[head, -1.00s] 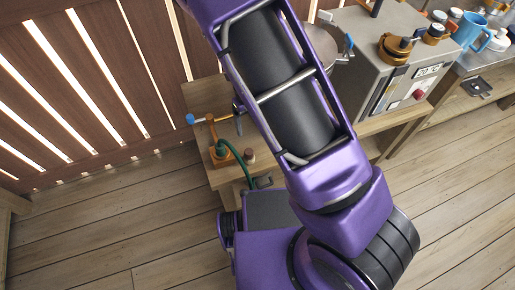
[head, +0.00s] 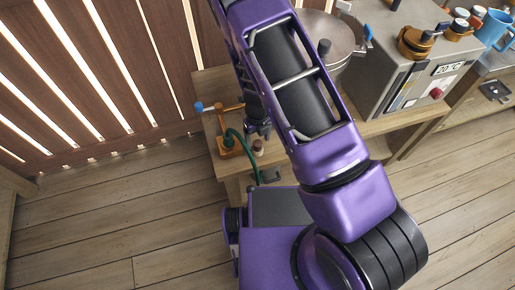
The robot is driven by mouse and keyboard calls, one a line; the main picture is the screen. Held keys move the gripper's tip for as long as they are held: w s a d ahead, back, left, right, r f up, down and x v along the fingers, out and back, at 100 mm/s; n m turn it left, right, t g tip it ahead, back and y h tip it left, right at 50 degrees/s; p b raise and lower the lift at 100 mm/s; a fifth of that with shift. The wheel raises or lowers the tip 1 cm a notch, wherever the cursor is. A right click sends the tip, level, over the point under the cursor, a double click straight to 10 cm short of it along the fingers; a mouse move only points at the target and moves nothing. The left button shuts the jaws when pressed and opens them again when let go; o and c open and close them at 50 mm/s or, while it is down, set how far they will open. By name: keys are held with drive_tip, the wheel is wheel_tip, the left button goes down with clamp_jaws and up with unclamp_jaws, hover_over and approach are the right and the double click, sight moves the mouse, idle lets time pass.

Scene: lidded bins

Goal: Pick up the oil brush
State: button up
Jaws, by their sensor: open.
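A small upright object with a brown top and pale lower part (head: 257,147) stands on the wooden bench; it may be the oil brush, but it is too small to tell for sure. My gripper (head: 259,130) shows as dark fingers just above and behind it in the picture, partly hidden by my purple arm. It is open and appears empty. I cannot tell whether the fingers touch the small object.
An orange valve stand (head: 228,145) with a blue knob and green hose is close left of my gripper. A metal pot (head: 318,28) and a grey machine (head: 385,95) stand right. A blue mug (head: 492,30) is far right. The floor at left is clear.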

sight(257, 149)
wheel_tip(257, 149, down, 3)
drive_tip(key=shift+w+r, duration=0.1)
drive_tip(key=shift+r, duration=0.1)
clamp_jaws()
idle(0.3)
